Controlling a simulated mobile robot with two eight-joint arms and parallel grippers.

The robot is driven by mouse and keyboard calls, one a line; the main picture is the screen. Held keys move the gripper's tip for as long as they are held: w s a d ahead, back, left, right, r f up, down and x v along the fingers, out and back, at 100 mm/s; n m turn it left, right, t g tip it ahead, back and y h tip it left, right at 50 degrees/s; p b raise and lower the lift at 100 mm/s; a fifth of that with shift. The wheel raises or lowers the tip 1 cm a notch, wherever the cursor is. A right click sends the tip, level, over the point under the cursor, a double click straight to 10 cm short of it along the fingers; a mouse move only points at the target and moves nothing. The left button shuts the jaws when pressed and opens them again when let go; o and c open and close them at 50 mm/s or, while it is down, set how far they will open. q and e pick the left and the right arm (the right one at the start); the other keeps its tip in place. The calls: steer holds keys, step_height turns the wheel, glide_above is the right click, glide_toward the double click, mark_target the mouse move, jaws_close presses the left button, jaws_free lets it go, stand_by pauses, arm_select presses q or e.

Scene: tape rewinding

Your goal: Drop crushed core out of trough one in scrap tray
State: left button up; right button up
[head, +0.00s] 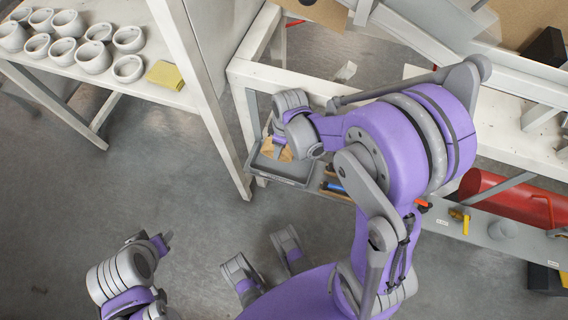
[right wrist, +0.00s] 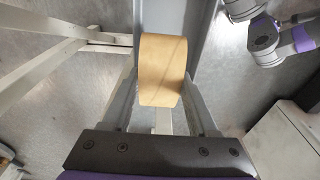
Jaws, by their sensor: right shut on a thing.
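The crushed core (head: 276,152) is a tan, tube-like piece. It also shows large in the right wrist view (right wrist: 162,70), between the two grey fingers. My right gripper (head: 279,146) is shut on it. In the head view the core appears over a shallow grey tray (head: 288,181), which looks like the scrap tray, at the bench's front left corner. The height between core and tray is hard to judge. I cannot tell which part is trough one. My left gripper (head: 161,241) is at the lower left, away from the bench; its opening does not show clearly.
A white table (head: 110,82) at the upper left holds several grey cups and a yellow pad (head: 165,75). A white post (head: 205,90) stands between it and the bench. A red cylinder (head: 505,198) lies at the right. Bare floor is at the lower left.

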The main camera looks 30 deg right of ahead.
step_height(320, 180, down, 4)
steer(key=shift+f+b, duration=0.15)
steer(key=shift+b, duration=1.05)
steer(key=o, duration=1.4)
steer(key=r+p, duration=0.1)
steer(key=r, duration=0.2)
steer(key=r+p, duration=0.1)
steer(key=r, duration=0.3)
steer(key=s+r+p, duration=0.1)
steer(key=r, duration=0.3)
steer(key=shift+d, duration=0.4)
